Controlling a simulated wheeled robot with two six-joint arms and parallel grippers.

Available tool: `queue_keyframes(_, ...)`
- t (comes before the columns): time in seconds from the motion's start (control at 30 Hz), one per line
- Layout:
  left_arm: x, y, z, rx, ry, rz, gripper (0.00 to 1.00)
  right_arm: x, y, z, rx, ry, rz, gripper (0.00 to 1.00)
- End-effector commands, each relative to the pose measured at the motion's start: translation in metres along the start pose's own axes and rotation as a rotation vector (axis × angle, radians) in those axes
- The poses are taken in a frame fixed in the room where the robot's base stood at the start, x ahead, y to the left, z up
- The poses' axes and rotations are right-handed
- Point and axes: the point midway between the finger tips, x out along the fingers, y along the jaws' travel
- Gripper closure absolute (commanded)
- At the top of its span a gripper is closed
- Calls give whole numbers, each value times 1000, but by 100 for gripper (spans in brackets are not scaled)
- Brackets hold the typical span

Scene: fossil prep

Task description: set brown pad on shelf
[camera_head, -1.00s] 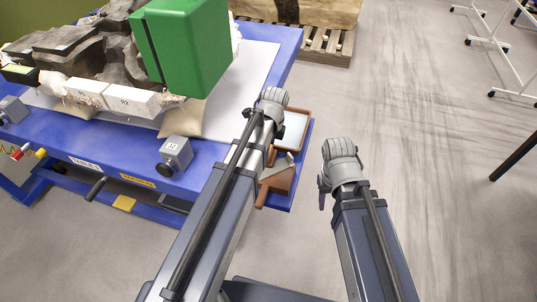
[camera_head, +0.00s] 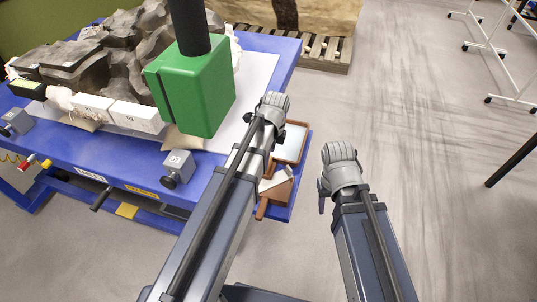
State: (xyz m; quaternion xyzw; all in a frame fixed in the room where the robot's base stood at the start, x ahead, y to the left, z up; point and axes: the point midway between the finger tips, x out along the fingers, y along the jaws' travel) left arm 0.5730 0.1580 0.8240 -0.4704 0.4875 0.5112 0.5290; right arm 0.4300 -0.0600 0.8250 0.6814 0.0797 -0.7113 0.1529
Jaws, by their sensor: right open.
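A tan-brown pad (camera_head: 182,139) shows in part on the blue table (camera_head: 130,165), partly hidden behind a green box-shaped head and beside white blocks. I cannot tell whether it is the brown pad of the task. No shelf can be made out for certain. My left gripper (camera_head: 273,110) is over the table's right end, seen from behind; its fingers are hidden. My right gripper (camera_head: 327,190) is right of the table, above bare floor. It is open and looks empty, with one dark finger showing below the grey wrist.
A green box-shaped head (camera_head: 195,90) on a black column hangs over the table, near a dark rock mass (camera_head: 75,65). A brown-rimmed tray (camera_head: 291,143) and a brown scoop-like tool (camera_head: 273,193) lie at the table's right end.

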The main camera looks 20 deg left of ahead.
Motion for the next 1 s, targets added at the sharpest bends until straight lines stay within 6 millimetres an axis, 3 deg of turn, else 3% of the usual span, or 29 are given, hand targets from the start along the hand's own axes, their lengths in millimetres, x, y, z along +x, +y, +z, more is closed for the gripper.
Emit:
queue_keyframes(0.03, -17, 0, 1, 0, 0, 0, 13, -17, 2, 1, 0, 0, 0, 50)
queue_keyframes(0.33, -60, 0, 0, 0, -1, 0, 13, -59, 6, 4, 0, 0, 0, 50)
queue_keyframes(0.5, -71, 0, 0, 0, -1, 0, 13, -70, 7, 4, 0, 0, 0, 50)
queue_keyframes(0.7, -71, 1, -2, -11, -1, 0, 13, -70, 7, 4, 0, 0, 0, 50)
queue_keyframes(0.87, -72, 23, -20, -174, -3, 3, 13, -70, 7, 4, 0, 0, 0, 50)
queue_keyframes(1.0, -74, 58, -47, -471, -10, 9, 13, -70, 7, 4, 0, 0, 0, 50)
